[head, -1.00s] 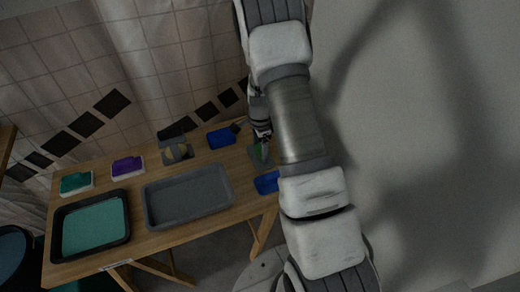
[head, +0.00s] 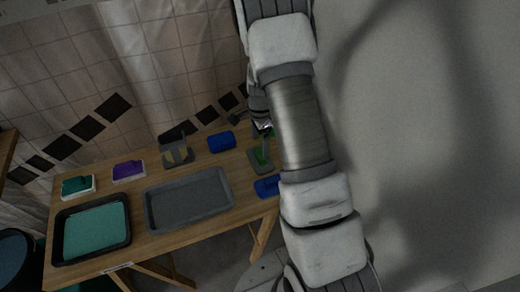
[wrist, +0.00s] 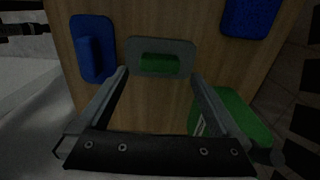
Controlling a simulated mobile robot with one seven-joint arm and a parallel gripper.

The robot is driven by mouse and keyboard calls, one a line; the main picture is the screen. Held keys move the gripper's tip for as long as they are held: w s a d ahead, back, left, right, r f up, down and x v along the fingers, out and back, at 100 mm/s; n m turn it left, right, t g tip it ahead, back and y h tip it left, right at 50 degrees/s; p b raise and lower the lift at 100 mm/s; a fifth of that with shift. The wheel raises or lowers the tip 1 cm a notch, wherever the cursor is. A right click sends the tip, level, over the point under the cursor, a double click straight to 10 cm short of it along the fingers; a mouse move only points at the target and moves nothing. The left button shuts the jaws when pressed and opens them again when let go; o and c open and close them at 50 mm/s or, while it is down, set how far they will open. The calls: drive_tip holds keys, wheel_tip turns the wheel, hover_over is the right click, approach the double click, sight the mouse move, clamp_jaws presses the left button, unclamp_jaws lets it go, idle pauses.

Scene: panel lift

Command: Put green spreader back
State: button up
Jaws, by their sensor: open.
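My gripper (wrist: 159,75) is open, with bare tabletop showing between its fingers. In the head view my gripper (head: 262,127) is partly hidden behind my forearm, at the table's right end. A grey plate (wrist: 184,48) with a green bar (wrist: 160,59) lies just beyond the fingertips. The plate (head: 258,163) also shows in the head view, with green standing up on it. A larger green block (wrist: 252,121) with a pale label is beside and partly behind the right finger. I cannot tell for certain which green piece is the spreader.
The wooden table (head: 140,251) holds two blue pieces (head: 221,141) (head: 267,186), an empty grey tray (head: 187,200), a tray of teal material (head: 91,231), a grey stand (head: 176,152), and purple (head: 129,171) and teal (head: 77,186) blocks. A pale wall (head: 430,140) stands right.

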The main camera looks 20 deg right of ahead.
wheel_tip(320, 180, up, 7)
wheel_tip(320, 180, up, 10)
drive_tip(key=n+t, duration=0.1)
drive_tip(key=n, duration=0.3)
hover_over(260, 154)
drive_tip(key=s+a, duration=0.3)
drive_tip(key=s+a+r+n+t, duration=0.2)
drive_tip(key=s+a+r+n, duration=0.15)
drive_tip(key=s+r, duration=0.35)
drive_tip(key=s+a+r+n+t, duration=0.1)
drive_tip(key=s+r+n, duration=0.3)
drive_tip(key=s, duration=0.3)
drive_tip(key=s+a+r+n+t, duration=0.1)
drive_tip(key=s+a+r+n, duration=0.1)
drive_tip(key=s+n, duration=0.4)
drive_tip(key=shift+s+a+r+t+p, duration=0.15)
drive_tip(key=shift+s+r+t+p, duration=0.2)
drive_tip(key=shift+s+r, duration=0.4)
drive_tip(key=shift+w+r+n, duration=0.15)
drive_tip(key=shift+n, duration=0.1)
wheel_tip(260, 154, up, 6)
drive_tip(key=p, duration=0.5)
drive_tip(key=shift+f+p, duration=0.25)
drive_tip(key=shift+p, duration=0.05)
